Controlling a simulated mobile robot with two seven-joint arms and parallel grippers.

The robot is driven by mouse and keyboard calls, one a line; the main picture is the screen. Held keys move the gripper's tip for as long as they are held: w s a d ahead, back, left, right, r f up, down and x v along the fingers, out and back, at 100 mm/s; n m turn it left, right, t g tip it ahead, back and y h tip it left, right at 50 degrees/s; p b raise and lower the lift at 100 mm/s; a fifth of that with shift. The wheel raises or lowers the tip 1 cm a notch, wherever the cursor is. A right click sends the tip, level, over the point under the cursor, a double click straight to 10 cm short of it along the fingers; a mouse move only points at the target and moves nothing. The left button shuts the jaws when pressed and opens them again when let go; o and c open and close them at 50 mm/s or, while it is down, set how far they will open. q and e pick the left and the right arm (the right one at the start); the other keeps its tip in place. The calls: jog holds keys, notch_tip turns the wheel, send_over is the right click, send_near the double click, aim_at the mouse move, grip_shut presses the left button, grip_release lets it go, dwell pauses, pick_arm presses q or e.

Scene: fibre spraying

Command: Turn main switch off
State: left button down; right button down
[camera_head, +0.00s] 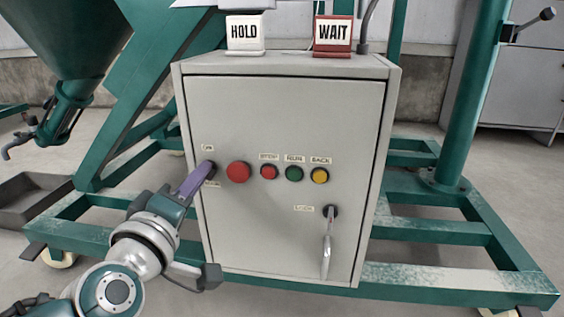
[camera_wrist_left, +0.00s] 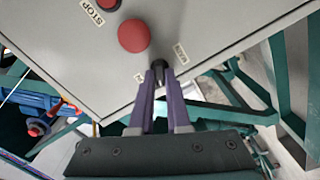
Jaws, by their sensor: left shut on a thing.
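The grey control box (camera_head: 260,110) stands in the middle of the head view. The black main switch (camera_head: 210,168) sits at the left of its front, beside a big red button (camera_head: 238,172). My left gripper (camera_head: 205,172) reaches it from the lower left, with its purple fingers at the knob. In the left wrist view the two fingers (camera_wrist_left: 160,72) are closed around the dark knob, which is mostly hidden between them. The big red button (camera_wrist_left: 134,36) is just above them there. My right gripper is not in view.
Red, green (camera_head: 294,173) and yellow buttons sit right of the big red one. A door handle (camera_head: 327,240) is lower right. HOLD (camera_head: 245,34) and WAIT (camera_head: 333,36) signs stand on top. A green frame (camera_head: 440,275) surrounds the box.

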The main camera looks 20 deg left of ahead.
pick_arm(q)
jog(key=n, duration=0.5)
jog(key=shift+n+b, duration=0.3)
jog(key=shift+b, duration=0.05)
dwell(0.4)
jog(key=c, duration=0.9)
grip_release()
jog(key=p+v, duration=0.3)
jog(key=v, duration=0.7)
jog(key=shift+d+p, duration=0.1)
jog(key=shift+p, duration=0.3)
jog(key=shift+w, duration=0.1)
